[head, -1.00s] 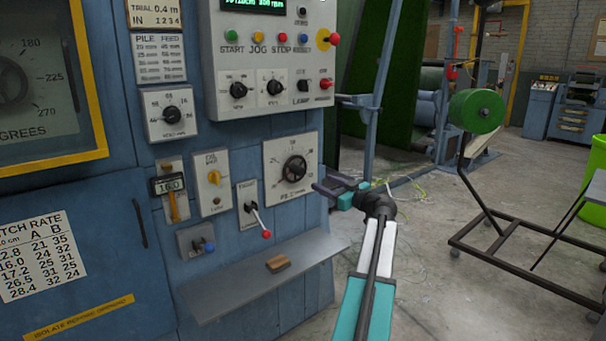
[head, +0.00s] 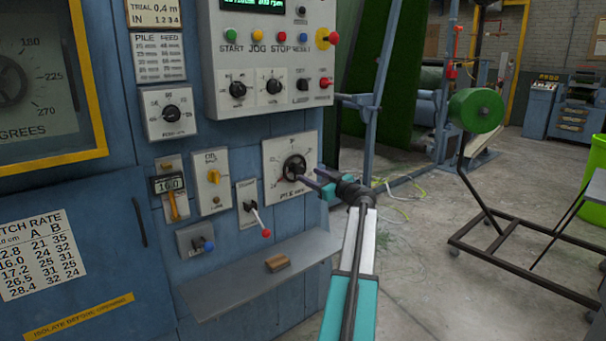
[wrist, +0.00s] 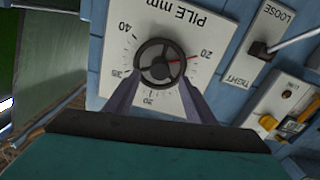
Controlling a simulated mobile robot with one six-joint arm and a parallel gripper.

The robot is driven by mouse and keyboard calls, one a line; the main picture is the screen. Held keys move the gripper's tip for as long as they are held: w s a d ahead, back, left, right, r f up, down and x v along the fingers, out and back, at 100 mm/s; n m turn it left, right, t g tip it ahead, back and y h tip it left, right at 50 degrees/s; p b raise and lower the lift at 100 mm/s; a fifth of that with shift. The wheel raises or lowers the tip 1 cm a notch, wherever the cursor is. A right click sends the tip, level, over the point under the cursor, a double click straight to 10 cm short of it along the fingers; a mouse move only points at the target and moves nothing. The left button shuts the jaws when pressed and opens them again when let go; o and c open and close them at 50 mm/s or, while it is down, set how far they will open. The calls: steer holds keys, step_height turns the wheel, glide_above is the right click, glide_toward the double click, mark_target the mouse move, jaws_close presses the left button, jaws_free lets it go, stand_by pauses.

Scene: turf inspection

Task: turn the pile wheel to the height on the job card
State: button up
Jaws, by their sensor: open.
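The pile wheel (head: 295,167) is a small dark spoked handwheel on a white "PILE mm" plate low on the blue machine. In the wrist view the wheel (wrist: 161,65) has a red pointer aimed close to the 20 on the scale. My gripper (head: 311,174) is open just in front of the wheel. In the wrist view the fingertips of my gripper (wrist: 160,84) lie on either side of the wheel's lower part; I cannot tell whether they touch it. A "PILE FEED" card (head: 160,56) has rows too small to read. No card is clearly labelled as the job card.
A red-tipped lever (head: 258,220) sits left of the wheel; its plate reads TIGHT and LOOSE in the wrist view. A grey shelf (head: 225,288) with a brown block (head: 278,263) juts out below.

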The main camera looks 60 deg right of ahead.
mark_target(301, 172)
steer(key=shift+x, duration=3)
steer(key=shift+c, duration=0.5)
